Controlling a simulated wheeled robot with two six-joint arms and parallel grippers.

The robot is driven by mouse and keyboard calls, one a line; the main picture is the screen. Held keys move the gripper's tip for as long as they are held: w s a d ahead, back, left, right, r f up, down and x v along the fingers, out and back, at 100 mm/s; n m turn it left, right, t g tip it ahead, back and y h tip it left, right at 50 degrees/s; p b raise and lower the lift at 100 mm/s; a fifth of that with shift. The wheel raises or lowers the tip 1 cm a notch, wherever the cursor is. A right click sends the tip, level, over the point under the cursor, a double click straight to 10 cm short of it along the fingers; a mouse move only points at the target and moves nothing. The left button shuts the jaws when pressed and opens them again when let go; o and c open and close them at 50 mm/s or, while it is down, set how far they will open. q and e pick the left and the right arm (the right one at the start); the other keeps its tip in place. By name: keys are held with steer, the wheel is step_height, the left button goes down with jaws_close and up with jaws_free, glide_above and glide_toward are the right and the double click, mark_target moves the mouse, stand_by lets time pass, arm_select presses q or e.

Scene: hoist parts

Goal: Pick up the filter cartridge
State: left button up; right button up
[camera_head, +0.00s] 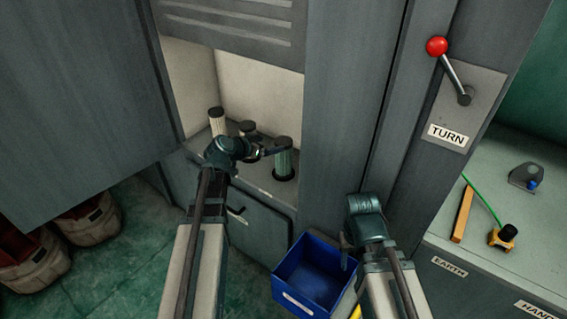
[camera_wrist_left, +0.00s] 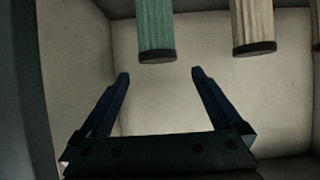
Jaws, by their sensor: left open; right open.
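A green ribbed filter cartridge (camera_head: 284,160) with a dark cap stands upright at the front right of an open cabinet recess. Two pale cartridges stand to its left, one at the back (camera_head: 217,122) and one partly hidden (camera_head: 247,127). My right gripper (camera_head: 346,250) is open and empty above the blue bin.
The blue bin (camera_head: 290,270) stands on the floor below the recess. The cabinet wall and a large grey door (camera_head: 75,100) flank the recess. At right are a red-knobbed lever (camera_head: 437,47) and a bench (camera_head: 480,235) with small parts.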

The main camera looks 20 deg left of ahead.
mark_target(282, 143)
arm_select(q)
steer(key=shift+x, duration=1)
steer(key=shift+w, duration=0.1)
steer(key=b+x, duration=0.2)
steer(key=x, duration=0.2)
steer(key=shift+d+f+b, duration=0.1)
steer(key=shift+d+b, duration=0.1)
steer(key=shift+b, duration=0.15)
steer(key=shift+w+d+f, duration=0.2)
steer(key=shift+w, duration=0.25)
steer(key=shift+s+r, duration=0.1)
steer(key=shift+c, duration=0.2)
jaws_close()
